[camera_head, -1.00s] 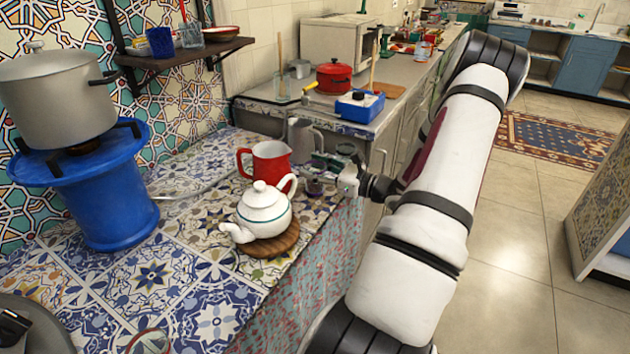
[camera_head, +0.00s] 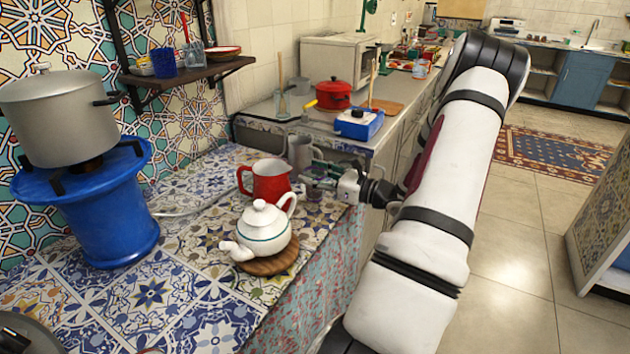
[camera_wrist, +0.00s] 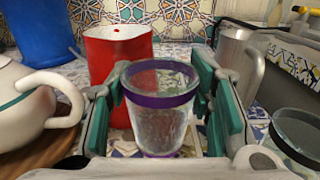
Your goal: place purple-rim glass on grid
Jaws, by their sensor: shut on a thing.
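The purple-rim glass (camera_wrist: 159,110) is clear, with a purple band at the rim and another near the base. In the wrist view it stands upright between the green pads of my gripper (camera_wrist: 165,105), which is shut on it. In the head view my gripper (camera_head: 328,177) is at the right edge of the tiled counter, right of the red pitcher; the glass is hard to make out there. I cannot tell whether its base touches the counter. I cannot pick out a grid with certainty in either view.
The red pitcher (camera_head: 268,181) and grey metal jug (camera_head: 302,153) stand close to my gripper. A white teapot (camera_head: 265,228) sits on a round wooden board (camera_head: 270,264) in front. A large pot (camera_head: 60,115) stands on a blue burner at left.

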